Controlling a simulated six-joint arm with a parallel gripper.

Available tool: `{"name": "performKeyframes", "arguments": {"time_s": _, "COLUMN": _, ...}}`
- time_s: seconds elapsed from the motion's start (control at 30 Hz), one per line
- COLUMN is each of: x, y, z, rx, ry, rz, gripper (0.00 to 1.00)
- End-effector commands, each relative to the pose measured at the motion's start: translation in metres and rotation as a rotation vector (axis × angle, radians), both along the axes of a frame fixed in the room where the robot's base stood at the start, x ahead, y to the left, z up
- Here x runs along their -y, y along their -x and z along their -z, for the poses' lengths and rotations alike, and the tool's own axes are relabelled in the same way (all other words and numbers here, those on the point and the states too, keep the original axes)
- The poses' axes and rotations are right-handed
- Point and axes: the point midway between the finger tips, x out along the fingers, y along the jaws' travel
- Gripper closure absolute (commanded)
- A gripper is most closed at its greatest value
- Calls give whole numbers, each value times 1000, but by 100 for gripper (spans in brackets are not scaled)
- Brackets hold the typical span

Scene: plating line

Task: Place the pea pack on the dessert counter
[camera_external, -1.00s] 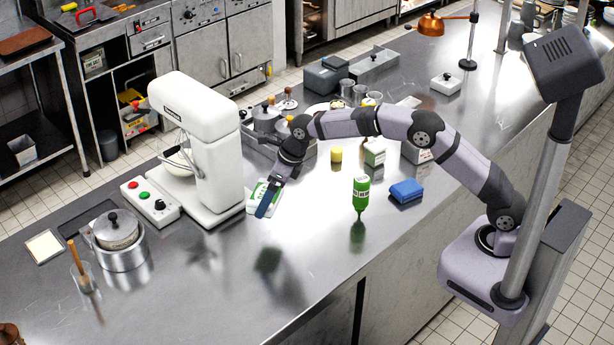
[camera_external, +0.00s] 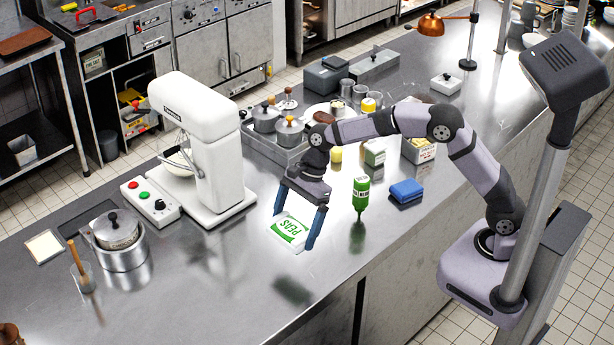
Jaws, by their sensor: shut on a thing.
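The pea pack (camera_external: 289,233) is a white and green packet with "PEAS" lettering. It is held between the two blue fingers of my gripper (camera_external: 296,228), above the steel counter (camera_external: 200,290). A dark reflection or shadow shows on the steel below it, to the front. My gripper is shut on the pack, with one finger at each side of it. I cannot tell which part of the surface is the dessert counter.
A white stand mixer (camera_external: 205,145) stands left of my gripper. A lidded pot (camera_external: 122,245) is at the left. The counter front of my gripper is clear.

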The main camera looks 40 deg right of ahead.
Motion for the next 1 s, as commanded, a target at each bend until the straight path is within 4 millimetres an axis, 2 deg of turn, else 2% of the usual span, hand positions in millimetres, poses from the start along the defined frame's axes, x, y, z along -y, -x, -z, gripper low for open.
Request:
{"name": "performKeyframes", "arguments": {"time_s": 0.37, "x": 0, "y": -1, "z": 1, "rx": 2, "ry": -1, "rz": -41, "gripper": 38}}
{"name": "performKeyframes", "arguments": {"time_s": 0.73, "x": 0, "y": 0, "z": 50, "rx": 0, "ry": 1, "rz": -39, "gripper": 38}}
{"name": "performKeyframes", "arguments": {"time_s": 0.83, "x": 0, "y": -1, "z": 59, "rx": 1, "ry": 0, "rz": -40, "gripper": 38}}
{"name": "performKeyframes", "arguments": {"time_s": 1.0, "x": 0, "y": -1, "z": 62, "rx": 4, "ry": -1, "rz": -40, "gripper": 38}}
